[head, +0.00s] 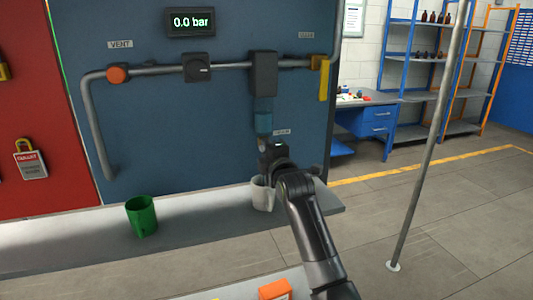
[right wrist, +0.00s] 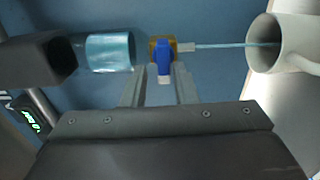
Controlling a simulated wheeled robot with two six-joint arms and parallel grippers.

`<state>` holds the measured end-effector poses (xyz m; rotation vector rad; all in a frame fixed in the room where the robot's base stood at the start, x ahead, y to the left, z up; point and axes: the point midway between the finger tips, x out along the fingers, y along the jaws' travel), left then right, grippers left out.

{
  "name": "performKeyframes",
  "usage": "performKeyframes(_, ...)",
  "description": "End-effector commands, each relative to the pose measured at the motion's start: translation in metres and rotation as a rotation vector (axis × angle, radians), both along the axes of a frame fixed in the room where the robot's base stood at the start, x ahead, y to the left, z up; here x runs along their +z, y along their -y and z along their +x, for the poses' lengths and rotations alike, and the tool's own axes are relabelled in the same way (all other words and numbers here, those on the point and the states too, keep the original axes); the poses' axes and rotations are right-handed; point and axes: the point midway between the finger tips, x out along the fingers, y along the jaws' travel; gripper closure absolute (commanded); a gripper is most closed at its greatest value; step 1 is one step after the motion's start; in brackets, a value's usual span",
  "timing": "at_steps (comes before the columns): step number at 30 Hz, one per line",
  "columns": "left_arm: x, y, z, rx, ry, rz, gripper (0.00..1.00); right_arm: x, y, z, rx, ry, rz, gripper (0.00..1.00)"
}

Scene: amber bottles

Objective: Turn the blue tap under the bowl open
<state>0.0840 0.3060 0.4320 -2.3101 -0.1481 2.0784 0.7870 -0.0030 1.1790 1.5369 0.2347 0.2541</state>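The clear bowl with pale blue contents (head: 263,115) hangs under a dark unit on the pipe; it lies sideways in the right wrist view (right wrist: 108,52). The blue tap (right wrist: 164,58) sits on a brass fitting at the bowl's lower end; my gripper hides it in the head view. A thin pale blue stream (right wrist: 225,45) runs from its nozzle into the white mug (right wrist: 292,38), which stands below in the head view (head: 261,195). My right gripper (right wrist: 159,78) is open, its fingers on either side of the tap handle; contact is unclear. My left gripper is not in view.
A green mug (head: 141,216) stands on the grey ledge (head: 200,232) to the left. An orange vent knob (head: 117,74) and a yellow handle (head: 323,80) sit along the pipe. The display (head: 191,22) reads 0.0 bar. A pole (head: 428,150) stands at right.

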Motion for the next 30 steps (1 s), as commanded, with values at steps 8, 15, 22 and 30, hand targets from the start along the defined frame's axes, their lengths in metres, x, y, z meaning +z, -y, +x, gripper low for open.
performKeyframes(8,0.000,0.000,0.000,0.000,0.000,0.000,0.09,-0.003,-0.001,0.000,0.001,-0.007,0.002,0.66)
performKeyframes(15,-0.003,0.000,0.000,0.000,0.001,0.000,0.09,-0.005,0.001,-0.007,0.002,-0.009,0.004,0.66)
performKeyframes(22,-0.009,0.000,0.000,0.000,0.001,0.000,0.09,-0.006,0.009,-0.031,0.001,-0.007,0.006,0.66)
performKeyframes(30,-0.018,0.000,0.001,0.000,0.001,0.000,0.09,-0.006,0.020,-0.066,0.001,-0.007,0.006,0.66)
